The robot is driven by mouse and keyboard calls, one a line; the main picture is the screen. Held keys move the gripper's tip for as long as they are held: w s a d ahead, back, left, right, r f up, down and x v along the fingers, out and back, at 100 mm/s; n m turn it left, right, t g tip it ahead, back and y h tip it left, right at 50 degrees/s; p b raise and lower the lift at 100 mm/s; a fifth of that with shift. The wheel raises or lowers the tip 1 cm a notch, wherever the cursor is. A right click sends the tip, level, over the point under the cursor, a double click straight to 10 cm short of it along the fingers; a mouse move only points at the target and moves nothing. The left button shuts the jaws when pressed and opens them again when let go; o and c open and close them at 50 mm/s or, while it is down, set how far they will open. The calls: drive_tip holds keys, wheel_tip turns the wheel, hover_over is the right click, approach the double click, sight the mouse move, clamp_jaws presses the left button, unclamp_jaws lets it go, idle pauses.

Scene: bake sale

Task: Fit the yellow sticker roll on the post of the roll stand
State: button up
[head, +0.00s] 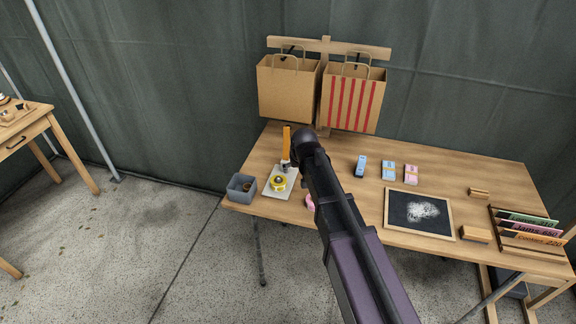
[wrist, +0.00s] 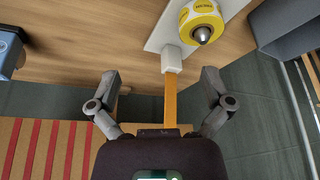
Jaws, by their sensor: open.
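The yellow sticker roll (head: 279,183) is around the post of the roll stand, whose white base plate (head: 277,194) lies on the table's left part. In the wrist view the yellow roll (wrist: 203,16) shows at the top, and the post's metal tip (wrist: 202,35) sticks out of its centre. An orange bar (head: 287,139) rises from a white block at the plate's back end. My gripper (wrist: 160,97) is open and holds no roll. The orange bar (wrist: 171,99) appears between its fingers in the wrist view; its depth there is unclear.
A grey bin (head: 241,188) stands left of the stand. A pink roll (head: 310,202) is partly hidden by my arm. Blue and pink packs (head: 389,171), a chalkboard (head: 420,213) and a card rack (head: 527,235) are on the right. Paper bags (head: 288,88) hang behind.

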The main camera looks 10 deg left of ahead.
drive_tip(key=shift+m+h, duration=0.3)
drive_tip(key=shift+m, duration=0.4)
drive_tip(key=s+d+f+b, duration=0.1)
drive_tip(key=s+d, duration=0.1)
drive_tip(key=d, duration=0.3)
drive_tip(key=s+d+f+b, duration=0.2)
drive_tip(key=d, duration=0.3)
drive_tip(key=s+d+f+b, duration=0.2)
drive_tip(key=d, duration=0.2)
drive_tip(key=shift+s+d+f, duration=0.25)
drive_tip(key=shift+s+d, duration=0.15)
drive_tip(key=s+d+r+m+g+p, duration=0.1)
drive_tip(key=s+d+r+p, duration=0.1)
drive_tip(key=d, duration=0.4)
drive_tip(key=s+d+r+m+g+h+p, duration=0.1)
drive_tip(key=s+d+r+p, duration=0.2)
drive_tip(key=s+d+p, duration=0.1)
drive_tip(key=s+d+r+m+g+p, duration=0.1)
drive_tip(key=s+d+r+g+p, duration=0.1)
drive_tip(key=s+d, duration=0.3)
drive_tip(key=shift+d+r+m+p, duration=0.3)
drive_tip(key=shift+d+p, duration=0.15)
drive_tip(key=shift+d, duration=0.85)
